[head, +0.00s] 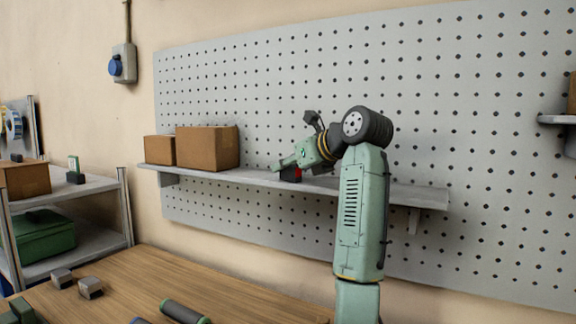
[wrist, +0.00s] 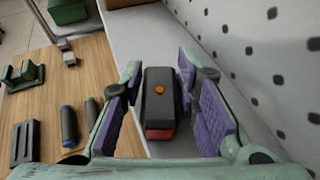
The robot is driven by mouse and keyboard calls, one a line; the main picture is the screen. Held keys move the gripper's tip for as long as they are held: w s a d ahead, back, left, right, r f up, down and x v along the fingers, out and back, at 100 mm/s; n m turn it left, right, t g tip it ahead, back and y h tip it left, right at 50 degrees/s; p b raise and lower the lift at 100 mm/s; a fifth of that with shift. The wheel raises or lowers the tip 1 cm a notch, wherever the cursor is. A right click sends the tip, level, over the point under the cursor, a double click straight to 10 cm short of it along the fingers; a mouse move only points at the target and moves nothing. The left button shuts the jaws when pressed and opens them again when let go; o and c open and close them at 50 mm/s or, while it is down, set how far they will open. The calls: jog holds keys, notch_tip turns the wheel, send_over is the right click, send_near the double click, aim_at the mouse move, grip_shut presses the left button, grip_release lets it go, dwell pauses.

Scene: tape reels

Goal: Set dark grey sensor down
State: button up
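The dark grey sensor (wrist: 160,97) is a dark box with an orange button on top and a red end. In the wrist view it sits between my gripper's (wrist: 161,88) two purple-padded fingers, with narrow gaps showing on both sides. My gripper looks open around it. In the head view the sensor (head: 291,174) is at the grey wall shelf (head: 400,193), right of the boxes, and my gripper (head: 284,166) reaches down to it from the right. The sensor's underside is hidden, but it appears to rest on the shelf.
Two cardboard boxes (head: 207,148) stand on the shelf's left part. A pegboard (head: 480,120) rises close behind. The shelf is clear to the right of my gripper. Below is a wooden table (head: 240,292) with grey blocks (head: 90,287) and cylindrical tools (wrist: 68,126).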

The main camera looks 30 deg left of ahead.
jog(key=shift+o, duration=1.2)
jog(key=shift+r, duration=0.25)
jog(key=b+v, duration=0.4)
jog(key=v, duration=0.8)
